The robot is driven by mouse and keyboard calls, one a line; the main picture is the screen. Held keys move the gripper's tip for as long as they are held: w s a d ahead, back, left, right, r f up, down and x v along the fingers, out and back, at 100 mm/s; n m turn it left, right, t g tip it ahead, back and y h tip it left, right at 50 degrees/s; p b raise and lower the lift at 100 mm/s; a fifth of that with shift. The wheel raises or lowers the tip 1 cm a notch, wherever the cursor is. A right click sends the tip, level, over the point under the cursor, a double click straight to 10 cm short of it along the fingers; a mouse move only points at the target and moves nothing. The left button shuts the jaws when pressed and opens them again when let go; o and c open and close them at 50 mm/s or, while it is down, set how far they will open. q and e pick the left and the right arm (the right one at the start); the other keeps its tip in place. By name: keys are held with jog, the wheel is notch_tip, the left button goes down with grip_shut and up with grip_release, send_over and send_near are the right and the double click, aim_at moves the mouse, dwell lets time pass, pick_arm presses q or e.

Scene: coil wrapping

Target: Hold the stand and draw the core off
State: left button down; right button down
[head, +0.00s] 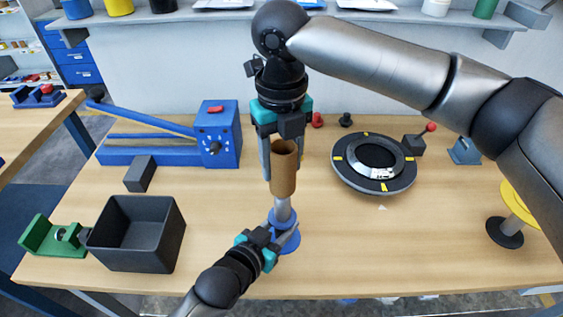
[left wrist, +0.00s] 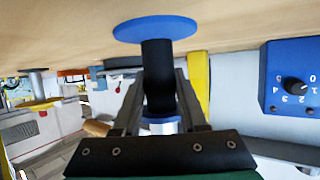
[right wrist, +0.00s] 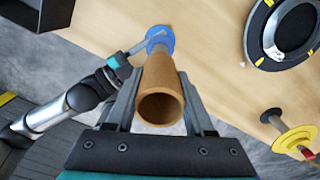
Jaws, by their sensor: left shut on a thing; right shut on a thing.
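The stand (head: 285,240) has a blue base disc, a blue collar and a pale upright post, and it stands near the table's front edge. My left gripper (head: 276,236) is shut on the stand's dark lower section, between base disc (left wrist: 155,29) and collar, as the left wrist view (left wrist: 160,85) shows. The core (head: 284,172) is a brown hollow tube around the upper part of the post, with the post showing below it. My right gripper (head: 282,160) is shut on the core from above. In the right wrist view the core's open end (right wrist: 161,106) faces the camera.
A black open bin (head: 135,232) and a green fixture (head: 55,238) are at the left. A blue lever machine (head: 205,135) stands behind. A black turntable ring (head: 374,163) lies to the right, and a yellow-flanged spool (head: 515,212) is at the far right.

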pick_arm(q)
jog(key=shift+c, duration=1.8)
grip_release()
jog(key=shift+s, duration=0.1)
jog(key=v, duration=1.1)
jog(key=shift+s+a+r, duration=0.2)
jog(key=shift+s, duration=0.1)
